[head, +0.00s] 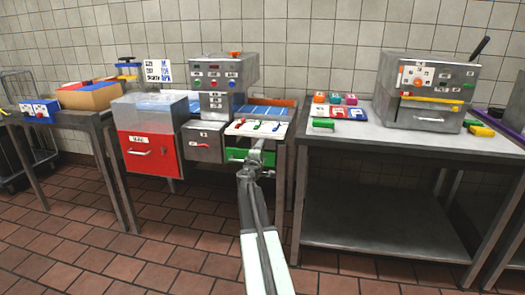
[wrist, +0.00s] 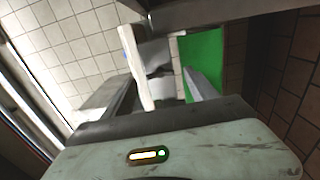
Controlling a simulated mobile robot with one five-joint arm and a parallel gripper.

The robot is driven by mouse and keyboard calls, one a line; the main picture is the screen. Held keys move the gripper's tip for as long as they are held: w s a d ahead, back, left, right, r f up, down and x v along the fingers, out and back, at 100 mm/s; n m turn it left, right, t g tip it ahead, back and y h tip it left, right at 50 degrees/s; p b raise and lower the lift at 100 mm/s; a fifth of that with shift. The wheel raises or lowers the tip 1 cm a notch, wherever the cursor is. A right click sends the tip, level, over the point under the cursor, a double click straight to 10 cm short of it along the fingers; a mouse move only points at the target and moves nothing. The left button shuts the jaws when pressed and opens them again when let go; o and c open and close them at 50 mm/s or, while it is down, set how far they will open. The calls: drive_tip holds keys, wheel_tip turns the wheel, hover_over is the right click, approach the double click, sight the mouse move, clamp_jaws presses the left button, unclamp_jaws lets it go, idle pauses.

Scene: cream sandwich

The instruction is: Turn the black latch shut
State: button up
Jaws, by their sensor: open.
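My gripper (head: 257,148) is at the small station in the middle, in front of a white panel (head: 245,130) with small coloured handles and a green front (head: 236,155) below it. In the wrist view my gripper (wrist: 162,84) has its fingers apart. The white panel's edge (wrist: 138,68) and the green face (wrist: 204,58) appear close ahead of and between the fingers. I cannot make out a black latch there; my arm hides part of this station. A black lever (head: 480,46) sticks up at the metal machine on the right, and I cannot tell if it is the latch.
A red-fronted box (head: 150,153) and a grey drawer (head: 203,142) stand left of my gripper. A steel control box (head: 223,82) is behind. The right table (head: 345,140) has coloured blocks and a metal machine (head: 428,92). The tiled floor in front is clear.

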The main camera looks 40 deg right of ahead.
drive_tip(key=v, duration=0.5)
drive_tip(key=shift+s+a, duration=0.1)
